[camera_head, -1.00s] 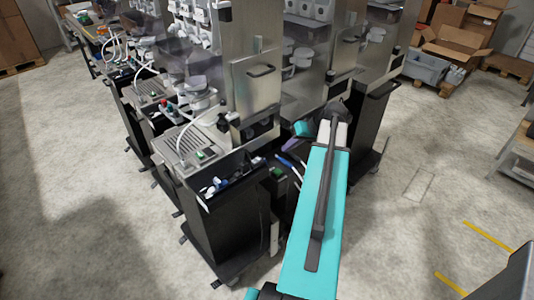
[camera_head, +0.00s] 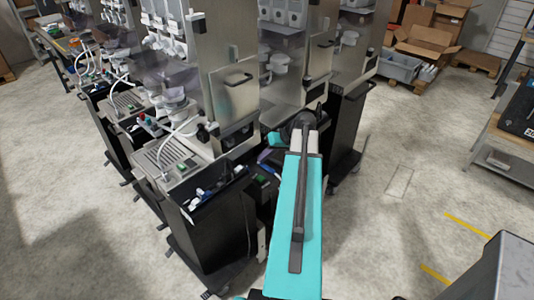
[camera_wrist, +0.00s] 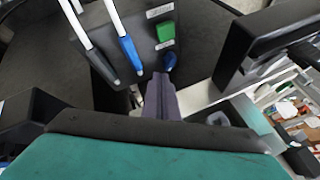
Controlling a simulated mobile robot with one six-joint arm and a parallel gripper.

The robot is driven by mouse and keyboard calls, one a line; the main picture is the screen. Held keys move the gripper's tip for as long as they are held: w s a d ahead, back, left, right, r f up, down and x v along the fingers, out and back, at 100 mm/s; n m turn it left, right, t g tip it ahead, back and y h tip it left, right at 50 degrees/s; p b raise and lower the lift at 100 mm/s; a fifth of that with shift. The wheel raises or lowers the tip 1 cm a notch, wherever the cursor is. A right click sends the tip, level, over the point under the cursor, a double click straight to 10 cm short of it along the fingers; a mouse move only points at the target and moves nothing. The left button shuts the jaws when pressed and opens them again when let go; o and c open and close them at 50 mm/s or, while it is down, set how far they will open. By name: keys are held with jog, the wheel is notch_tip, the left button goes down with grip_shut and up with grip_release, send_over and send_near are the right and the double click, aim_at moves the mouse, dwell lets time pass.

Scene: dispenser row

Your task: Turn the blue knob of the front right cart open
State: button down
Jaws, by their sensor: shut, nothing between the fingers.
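A blue knob (camera_wrist: 170,61) sits on a dark panel in the wrist view, just below a green button (camera_wrist: 165,32) and a small white label. My gripper (camera_wrist: 159,80) is shut and empty, its tip just short of the knob or at its lower left edge; I cannot tell whether they touch. My gripper and the knob are hidden there behind the arm.
A dark block (camera_wrist: 262,35) juts in at right. The nearest cart (camera_head: 205,230) stands left of my arm. Open floor lies to the right.

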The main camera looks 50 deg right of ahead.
jog(key=shift+p+x, duration=1)
jog(key=shift+x, duration=2.3)
